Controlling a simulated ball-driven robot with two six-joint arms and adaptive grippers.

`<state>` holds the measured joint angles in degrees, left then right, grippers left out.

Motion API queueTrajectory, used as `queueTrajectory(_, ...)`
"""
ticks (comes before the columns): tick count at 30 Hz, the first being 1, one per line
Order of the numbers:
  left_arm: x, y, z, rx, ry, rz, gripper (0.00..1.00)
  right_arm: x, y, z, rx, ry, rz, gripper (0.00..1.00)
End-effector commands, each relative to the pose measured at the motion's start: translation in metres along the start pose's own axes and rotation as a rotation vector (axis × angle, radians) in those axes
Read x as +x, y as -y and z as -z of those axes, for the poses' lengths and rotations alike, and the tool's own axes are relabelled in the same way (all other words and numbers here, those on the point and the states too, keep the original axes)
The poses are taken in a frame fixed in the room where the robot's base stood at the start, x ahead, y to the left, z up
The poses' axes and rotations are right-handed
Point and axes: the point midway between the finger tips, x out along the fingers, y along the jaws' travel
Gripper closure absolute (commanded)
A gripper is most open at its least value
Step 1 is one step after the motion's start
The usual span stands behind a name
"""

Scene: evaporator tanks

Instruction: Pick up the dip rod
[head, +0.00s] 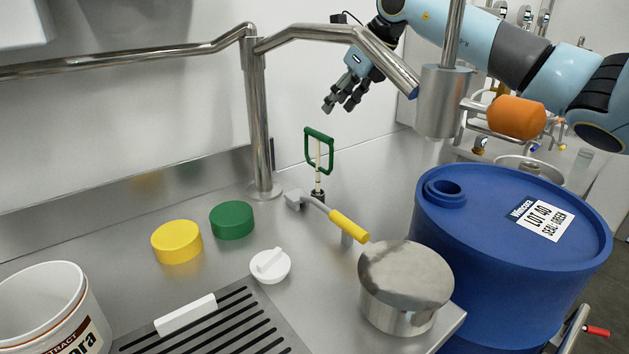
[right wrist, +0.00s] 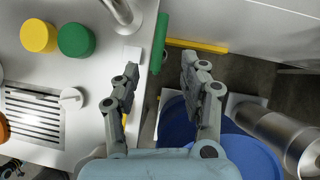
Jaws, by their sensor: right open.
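The dip rod (head: 318,167) stands upright at the back of the steel bench, with a green loop handle at its top and its foot in a small dark holder. Its green handle also shows in the right wrist view (right wrist: 161,42), seen from above as a bar just beyond the gap between the fingertips. My right gripper (head: 342,107) is open and empty, above and slightly right of the handle in the head view. Its two fingers are spread apart in the right wrist view (right wrist: 160,68), and nothing is between them.
A steel pipe (head: 259,120) rises left of the rod and spans overhead. A blue drum (head: 500,250) stands at the right. A yellow-handled tool (head: 348,226), steel pot (head: 405,285), green cap (head: 232,220), yellow cap (head: 177,242) and white bucket (head: 40,310) are on the bench.

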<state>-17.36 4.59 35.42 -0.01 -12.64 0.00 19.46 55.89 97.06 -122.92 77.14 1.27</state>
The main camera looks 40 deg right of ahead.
Motion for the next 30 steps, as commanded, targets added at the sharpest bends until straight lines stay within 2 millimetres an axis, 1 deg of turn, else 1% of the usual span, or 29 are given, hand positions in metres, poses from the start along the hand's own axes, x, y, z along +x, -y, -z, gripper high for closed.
queueTrajectory(1, 0.011, -0.001, -0.004, 0.000, 0.005, 0.000, 0.60, 0.012, 0.000, 0.008, 0.000, -0.005, 0.000, 0.56)
queueTrajectory(6, 0.024, -0.002, -0.008, 0.001, 0.011, 0.000, 0.60, 0.026, 0.000, 0.017, 0.001, -0.012, -0.001, 0.56)
queueTrajectory(8, 0.026, -0.002, -0.008, 0.001, 0.012, 0.000, 0.60, 0.032, 0.000, 0.018, 0.003, -0.011, -0.003, 0.56)
queueTrajectory(15, 0.031, -0.003, -0.009, 0.001, 0.012, 0.000, 0.60, 0.070, -0.001, 0.018, 0.005, -0.011, -0.004, 0.56)
queueTrajectory(20, 0.033, -0.003, -0.007, 0.001, 0.010, 0.000, 0.60, 0.083, 0.000, 0.017, 0.002, -0.011, -0.002, 0.56)
queueTrajectory(23, 0.034, -0.003, -0.007, 0.001, 0.010, 0.000, 0.60, 0.094, -0.001, 0.019, 0.003, -0.012, -0.003, 0.56)
queueTrajectory(27, 0.038, -0.003, -0.009, 0.001, 0.012, 0.000, 0.60, 0.118, -0.001, 0.020, 0.004, -0.013, -0.005, 0.56)
queueTrajectory(30, 0.041, -0.003, -0.009, 0.001, 0.013, 0.000, 0.60, 0.129, -0.001, 0.020, 0.002, -0.011, -0.002, 0.56)
